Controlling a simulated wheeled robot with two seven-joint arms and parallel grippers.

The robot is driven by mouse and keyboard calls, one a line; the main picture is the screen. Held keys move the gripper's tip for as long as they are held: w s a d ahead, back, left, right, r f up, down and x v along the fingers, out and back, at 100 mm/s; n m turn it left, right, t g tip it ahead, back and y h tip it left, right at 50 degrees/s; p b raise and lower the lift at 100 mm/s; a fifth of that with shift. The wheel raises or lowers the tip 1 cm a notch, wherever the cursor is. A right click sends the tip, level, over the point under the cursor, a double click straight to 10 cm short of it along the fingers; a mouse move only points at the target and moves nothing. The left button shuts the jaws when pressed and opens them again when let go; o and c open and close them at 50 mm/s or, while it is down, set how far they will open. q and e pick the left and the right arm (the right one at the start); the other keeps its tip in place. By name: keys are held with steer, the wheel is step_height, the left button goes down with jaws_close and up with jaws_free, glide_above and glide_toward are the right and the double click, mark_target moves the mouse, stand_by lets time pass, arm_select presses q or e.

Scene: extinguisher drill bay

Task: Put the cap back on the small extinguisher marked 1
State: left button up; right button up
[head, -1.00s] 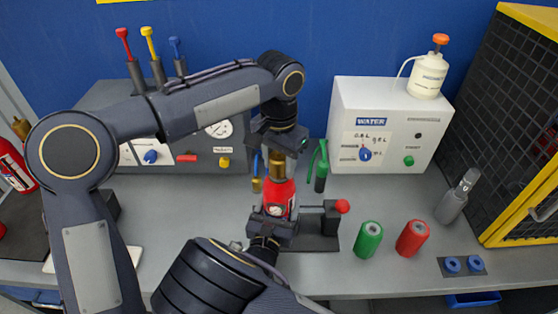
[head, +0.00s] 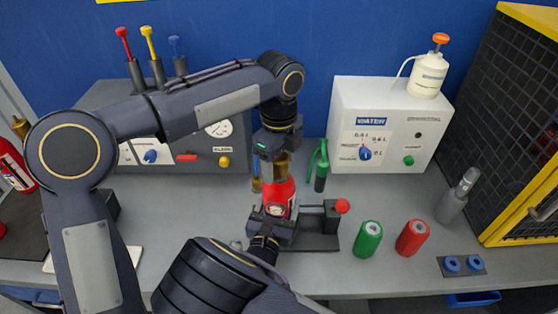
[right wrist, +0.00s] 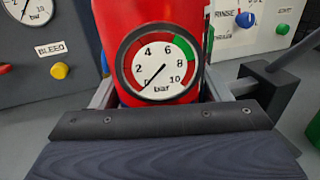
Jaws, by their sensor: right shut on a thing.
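The small red extinguisher (head: 281,200) stands upright at the clamp stand in the middle of the bench. A brass cap (head: 282,165) is at its top, partly hidden by my left gripper (head: 274,158), which is directly above and around it. Whether those jaws press on the cap I cannot tell. My right gripper (head: 272,228) is shut on the extinguisher's lower body from the front. In the right wrist view the red body (right wrist: 110,18) fills the middle, its round gauge (right wrist: 158,66) with the needle near 0. The number 1 mark is not readable.
The clamp stand (head: 318,242) with a red knob (head: 342,206) is just right. Green (head: 368,239) and red (head: 412,238) cylinders stand front right. A WATER box (head: 390,115) and a grey panel with gauge (head: 218,128) are behind. A caged door (head: 525,130) bounds the right.

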arm_select(q)
steer(key=shift+r, duration=2.25)
steer(key=shift+c, duration=0.5)
steer(key=n, duration=0.6)
steer(key=shift+r, duration=0.4)
steer(key=n, duration=0.2)
steer(key=r+n, duration=0.1)
steer(key=n, duration=0.6)
steer(key=shift+r+n, duration=0.4)
steer(key=n, duration=0.2)
steer(key=r+n, duration=0.1)
steer(key=n, duration=0.1)
steer(key=shift+n, duration=0.3)
